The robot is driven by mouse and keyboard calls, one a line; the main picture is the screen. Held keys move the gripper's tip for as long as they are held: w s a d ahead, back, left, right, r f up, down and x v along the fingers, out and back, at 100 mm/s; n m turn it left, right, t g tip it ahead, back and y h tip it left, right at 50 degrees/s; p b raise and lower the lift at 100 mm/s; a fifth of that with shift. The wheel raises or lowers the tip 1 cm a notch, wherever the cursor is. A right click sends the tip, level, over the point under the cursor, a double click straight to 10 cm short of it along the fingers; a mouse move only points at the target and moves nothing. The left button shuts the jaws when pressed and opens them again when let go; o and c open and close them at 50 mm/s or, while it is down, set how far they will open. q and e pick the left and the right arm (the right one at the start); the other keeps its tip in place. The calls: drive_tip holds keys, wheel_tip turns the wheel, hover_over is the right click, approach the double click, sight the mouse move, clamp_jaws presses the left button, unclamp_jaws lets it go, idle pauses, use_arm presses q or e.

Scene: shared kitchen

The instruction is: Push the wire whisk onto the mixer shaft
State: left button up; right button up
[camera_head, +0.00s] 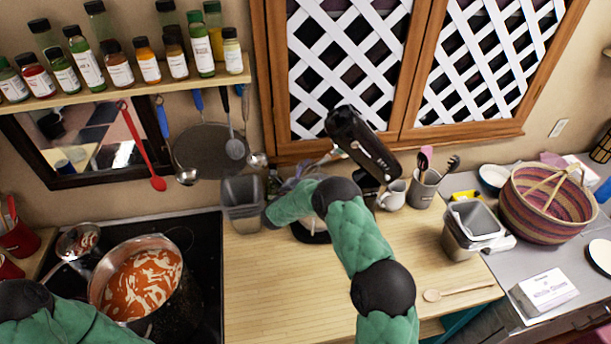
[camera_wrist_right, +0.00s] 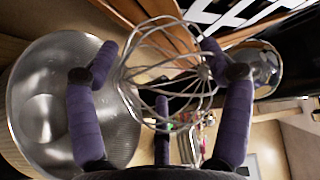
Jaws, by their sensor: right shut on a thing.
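The mixer (camera_head: 363,143) stands at the back of the wooden counter, its black head tilted up. My right gripper (camera_wrist_right: 158,62) is shut on the wire whisk (camera_wrist_right: 150,48), whose wire loops show between its purple fingers in the wrist view. In the head view my right forearm covers most of this gripper and the mixer's lower part; the whisk is not clear there. A shiny metal bowl (camera_wrist_right: 40,105) lies left of the fingers in the wrist view. A dark body at its right edge may be the mixer head. I cannot make out the shaft. My left gripper is out of view.
Grey containers (camera_head: 242,200) stand left of my right forearm. A white jug (camera_head: 392,195) and utensil crock (camera_head: 423,188) stand right of the mixer. A pot of red sauce (camera_head: 140,283) is on the stove. The front counter is mostly clear, with a wooden spoon (camera_head: 458,291).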

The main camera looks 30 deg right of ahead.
drive_tip(key=shift+a+r+b, duration=0.2)
drive_tip(key=shift+b, duration=0.1)
idle(0.6)
drive_tip(key=shift+d+f+b, duration=0.1)
drive_tip(key=shift+f+b, duration=0.05)
drive_tip(key=shift+b, duration=0.45)
idle(1.0)
drive_tip(key=shift+s+d+r, duration=0.2)
drive_tip(key=shift+d+r, duration=0.25)
drive_tip(key=shift+d, duration=0.05)
idle(0.8)
drive_tip(key=o, duration=1.1)
drive_tip(key=shift+a, duration=0.15)
drive_tip(key=v, duration=1.1)
drive_tip(key=shift+s+a+f, duration=0.15)
drive_tip(key=shift+s+a, duration=0.15)
